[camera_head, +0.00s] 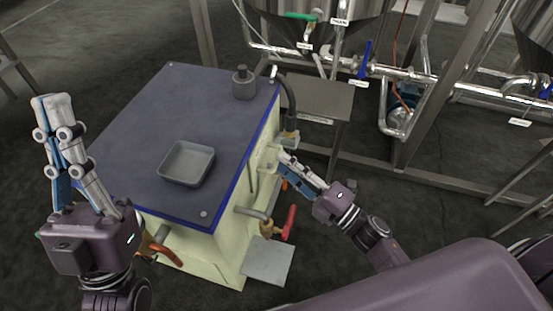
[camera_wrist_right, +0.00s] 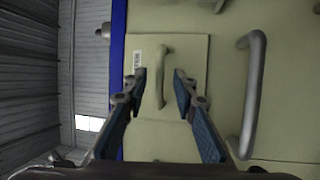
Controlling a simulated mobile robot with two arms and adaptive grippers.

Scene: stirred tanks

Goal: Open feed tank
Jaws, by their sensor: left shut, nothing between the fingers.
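A cream cabinet (camera_head: 190,238) with a dark, blue-edged top stands in the middle of the head view. My right gripper (camera_head: 284,162) is at the cabinet's right side. In the wrist view it (camera_wrist_right: 160,73) is open, with one finger on each side of the small handle; I cannot tell whether they touch it. My left gripper (camera_head: 50,100) is shut and empty, pointing up left of the cabinet. I cannot tell which part is the feed tank.
A grey tray (camera_head: 187,163) and a dark round fitting (camera_head: 243,83) are on the cabinet top. A red-handled valve (camera_head: 289,222) sticks out below my right gripper. A larger grey handle (camera_wrist_right: 251,95) is right of the small one. Steel pipes (camera_head: 430,78) and tanks stand behind.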

